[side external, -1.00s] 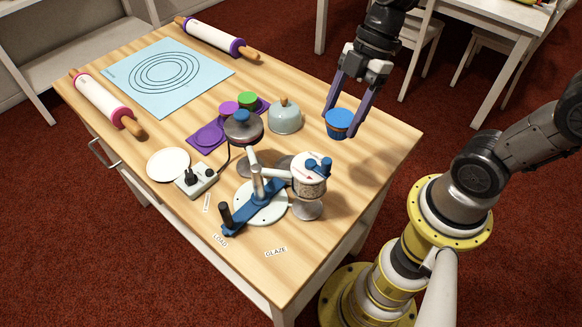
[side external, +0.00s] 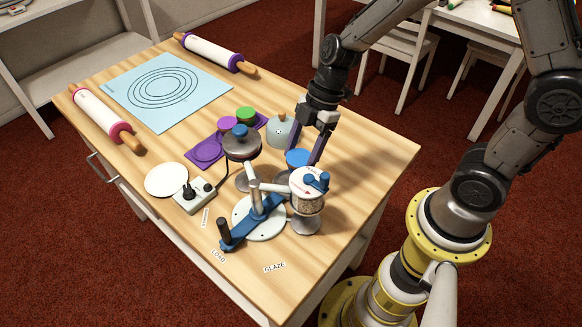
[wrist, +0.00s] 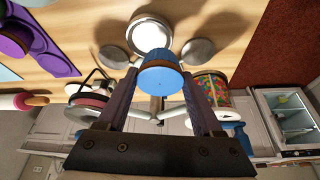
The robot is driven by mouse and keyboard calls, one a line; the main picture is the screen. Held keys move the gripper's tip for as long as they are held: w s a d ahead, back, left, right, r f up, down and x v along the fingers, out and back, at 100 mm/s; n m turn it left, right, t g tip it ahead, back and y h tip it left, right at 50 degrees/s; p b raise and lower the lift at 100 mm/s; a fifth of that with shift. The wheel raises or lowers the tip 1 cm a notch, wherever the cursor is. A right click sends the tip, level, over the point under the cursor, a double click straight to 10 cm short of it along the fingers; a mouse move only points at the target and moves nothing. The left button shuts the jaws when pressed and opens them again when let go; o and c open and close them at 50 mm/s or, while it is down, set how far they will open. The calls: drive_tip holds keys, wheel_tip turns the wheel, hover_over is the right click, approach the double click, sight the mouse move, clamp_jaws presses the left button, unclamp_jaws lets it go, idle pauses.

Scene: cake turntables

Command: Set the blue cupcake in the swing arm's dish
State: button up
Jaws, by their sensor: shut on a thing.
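The blue cupcake (side external: 297,158) is between the fingers of my gripper (side external: 304,158), shut on it. In the wrist view its flat blue top (wrist: 162,80) faces the camera between both fingertips. The swing arm (side external: 255,212) is a blue bar with a black upright handle (side external: 226,231), on a round white base. A bright silver round dish (wrist: 150,34), apparently the swing arm's, shows just beyond the cupcake in the wrist view. The cupcake overlaps its near edge there; I cannot tell whether they touch.
A sprinkle-filled jar (side external: 308,190) with a blue knob stands close in front of my gripper. A dark domed lid (side external: 241,146) hangs to the left. A grey cloche (side external: 279,131) stands behind. A purple tray (side external: 205,152) lies farther left. The table's right side is clear.

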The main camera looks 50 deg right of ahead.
sight(291, 169)
drive_tip(key=shift+w+a+f, duration=0.25)
drive_tip(key=shift+w+f, duration=0.65)
drive_tip(key=shift+f, duration=0.2)
drive_tip(key=shift+w+f, duration=0.2)
drive_tip(key=shift+f, duration=1.6)
drive_tip(key=shift+f, duration=0.15)
drive_tip(key=o, duration=1.4)
drive_tip(key=shift+c, duration=0.2)
